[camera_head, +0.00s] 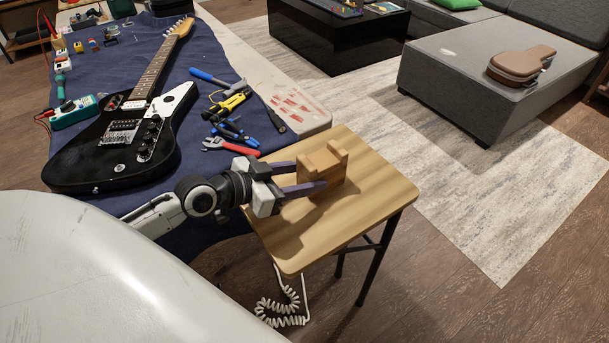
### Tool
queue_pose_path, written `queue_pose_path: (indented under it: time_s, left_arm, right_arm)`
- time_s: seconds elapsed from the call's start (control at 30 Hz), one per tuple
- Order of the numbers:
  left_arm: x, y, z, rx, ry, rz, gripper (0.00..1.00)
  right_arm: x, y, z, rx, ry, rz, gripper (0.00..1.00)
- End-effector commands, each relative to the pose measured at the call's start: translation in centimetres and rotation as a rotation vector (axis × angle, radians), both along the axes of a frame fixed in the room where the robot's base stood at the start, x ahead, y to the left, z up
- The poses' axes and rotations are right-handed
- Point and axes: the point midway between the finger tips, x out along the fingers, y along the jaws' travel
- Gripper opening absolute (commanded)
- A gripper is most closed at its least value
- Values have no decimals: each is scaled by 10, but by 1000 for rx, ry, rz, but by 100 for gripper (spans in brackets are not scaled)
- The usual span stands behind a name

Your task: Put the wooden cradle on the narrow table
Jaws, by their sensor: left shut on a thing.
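The wooden cradle (322,163) is a small light-brown block with raised ends. It is over the far part of the narrow table (352,215), which has a light wood top and dark legs. My left gripper (311,177) reaches in from the left and is shut on the cradle. The cradle looks upright and low over the tabletop; I cannot tell whether its base touches the wood. The gripper fingers hide part of its near side. My right gripper is not in view.
A workbench with a blue cloth (200,60) adjoins the narrow table at left. It bears a black electric guitar (110,160), pliers (226,103) and other tools. A coiled white cord (282,310) hangs below. The front of the tabletop is clear.

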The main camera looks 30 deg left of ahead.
Motion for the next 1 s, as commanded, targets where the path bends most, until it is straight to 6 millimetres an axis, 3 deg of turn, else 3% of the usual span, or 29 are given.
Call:
queue_pose_path:
  time_s: [0.03,0.13,0.5,1.0]
  left_arm:
    - [0,0,-1,0,1,0,50]
    - [0,0,-1,0,1,0,64]
    - [-2,1,3,1,2,0,64]
    - [-64,27,26,4,7,-1,64]
  right_arm:
    - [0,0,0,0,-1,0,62]
    - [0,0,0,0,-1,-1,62]
    - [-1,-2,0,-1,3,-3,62]
    - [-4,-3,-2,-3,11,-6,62]
